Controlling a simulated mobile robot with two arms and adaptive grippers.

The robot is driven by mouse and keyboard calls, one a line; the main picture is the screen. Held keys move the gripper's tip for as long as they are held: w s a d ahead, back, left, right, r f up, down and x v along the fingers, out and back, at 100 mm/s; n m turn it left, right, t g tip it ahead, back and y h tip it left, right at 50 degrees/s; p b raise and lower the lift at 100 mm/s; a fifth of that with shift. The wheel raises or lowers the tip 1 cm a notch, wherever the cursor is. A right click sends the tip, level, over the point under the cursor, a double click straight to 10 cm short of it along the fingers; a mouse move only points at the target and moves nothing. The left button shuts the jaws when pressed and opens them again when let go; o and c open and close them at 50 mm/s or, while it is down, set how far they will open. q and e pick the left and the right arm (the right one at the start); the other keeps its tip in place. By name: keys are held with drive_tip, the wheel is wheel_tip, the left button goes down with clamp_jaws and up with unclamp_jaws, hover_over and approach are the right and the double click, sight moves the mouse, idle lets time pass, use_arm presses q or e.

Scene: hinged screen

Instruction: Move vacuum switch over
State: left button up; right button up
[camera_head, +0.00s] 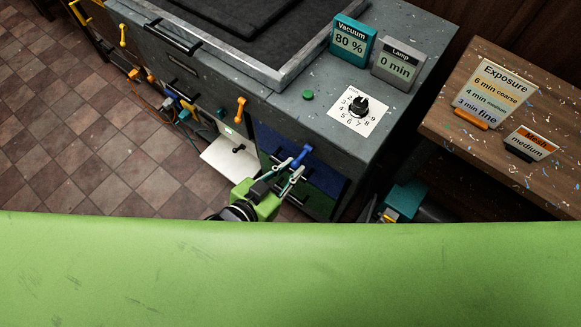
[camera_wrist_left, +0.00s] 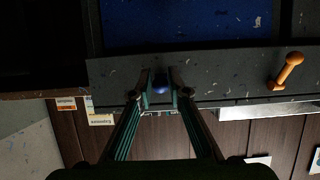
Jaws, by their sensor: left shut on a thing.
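The blue lever (camera_head: 302,156) sticks out from the front of the grey cabinet (camera_head: 400,115), below its top edge; I take it to be the vacuum switch. My left gripper (camera_head: 292,178) is at the lever, with its fingers shut on it. In the left wrist view, the lever's blue knob (camera_wrist_left: 161,84) shows between the two fingertips (camera_wrist_left: 163,96). The vacuum display (camera_head: 352,43) on the cabinet top reads 80 %. My right gripper is not in view.
Orange levers (camera_head: 240,109) sit along the cabinet front to the left. A lamp display (camera_head: 397,65), a green button (camera_head: 308,95) and a dial (camera_head: 359,107) are on top. A wooden table (camera_head: 480,140) with signs stands at right. Tiled floor (camera_head: 90,130) is open at left.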

use_arm(q)
drive_tip(key=shift+f, duration=0.7)
drive_tip(key=shift+f+b, duration=0.35)
drive_tip(key=shift+b, duration=0.05)
drive_tip(key=shift+w+d+f, duration=0.15)
drive_tip(key=shift+f, duration=0.2)
clamp_jaws()
drive_tip(key=shift+w, duration=0.1)
drive_tip(key=shift+r, duration=0.1)
drive_tip(key=shift+w+d+f+b, duration=0.1)
drive_tip(key=shift+d+f+b, duration=0.05)
drive_tip(key=shift+f+b, duration=0.2)
drive_tip(key=shift+w+d+f+b, duration=0.1)
drive_tip(key=shift+f+b, duration=0.15)
drive_tip(key=shift+f, duration=0.2)
